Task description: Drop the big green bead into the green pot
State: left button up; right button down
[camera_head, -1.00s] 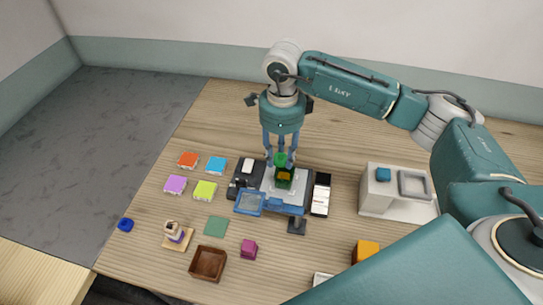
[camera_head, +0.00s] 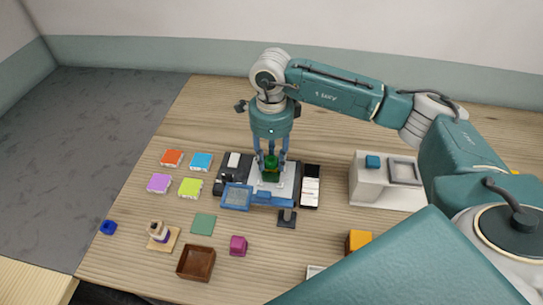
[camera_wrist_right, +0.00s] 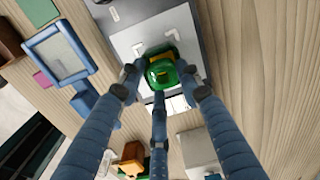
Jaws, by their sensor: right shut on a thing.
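The big green bead (camera_head: 271,160) is a glossy green piece held between the fingers of my right gripper (camera_head: 271,158), which points straight down. The green pot (camera_head: 270,176) is a small dark-green container directly below the bead, standing on the pale plate of a grey device. In the right wrist view the bead (camera_wrist_right: 160,74) lies between the fingertips and overlaps the pot (camera_wrist_right: 183,66), with some yellow showing inside the pot. The bead is at the pot's mouth; I cannot tell how far inside it is. My left gripper is not in view.
A blue-framed panel (camera_head: 237,197) lies in front of the pot. A black-and-white strip (camera_head: 310,187) is on its right. A white block (camera_head: 370,192) stands farther right. Coloured tiles (camera_head: 159,183), a brown tray (camera_head: 196,263) and a magenta block (camera_head: 238,246) lie left and in front.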

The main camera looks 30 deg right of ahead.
jog(key=shift+f, duration=0.1)
jog(key=c, duration=1.1)
grip_release()
notch_tip(320, 180, up, 12)
